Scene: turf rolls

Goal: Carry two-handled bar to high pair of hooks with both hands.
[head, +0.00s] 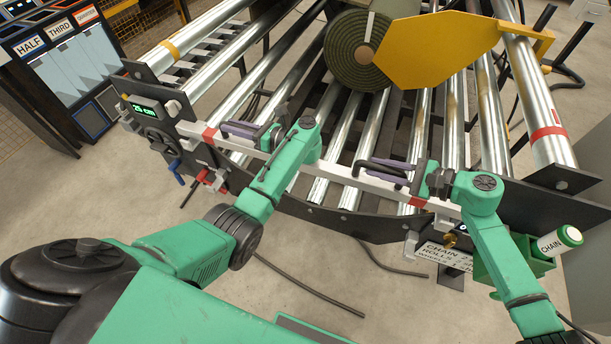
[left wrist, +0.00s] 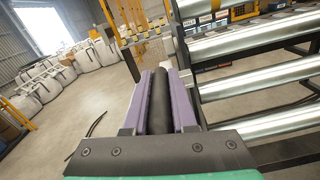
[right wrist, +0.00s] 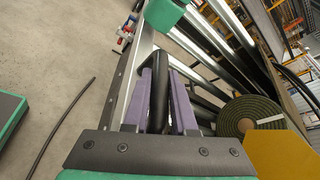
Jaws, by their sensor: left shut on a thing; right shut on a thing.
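The two-handled bar (head: 338,172) is a long pale bar with red bands near its ends, lying across the front of the roller conveyor. My left gripper (head: 240,130) is shut on its left black handle, which shows between purple fingers in the left wrist view (left wrist: 160,100). My right gripper (head: 385,172) is shut on the right handle, a black loop in the right wrist view (right wrist: 157,95). A red hook-like fitting (head: 213,180) and a blue one (head: 177,172) sit at the left side plate. I cannot tell which hooks are the high pair, or whether the bar touches any.
The conveyor's steel rollers (head: 295,90) lie behind the bar. A green turf roll (head: 360,50) and a yellow plate (head: 437,47) are on it. A green holder with a CHAIN can (head: 560,240) is at right. Hoses lie on the floor.

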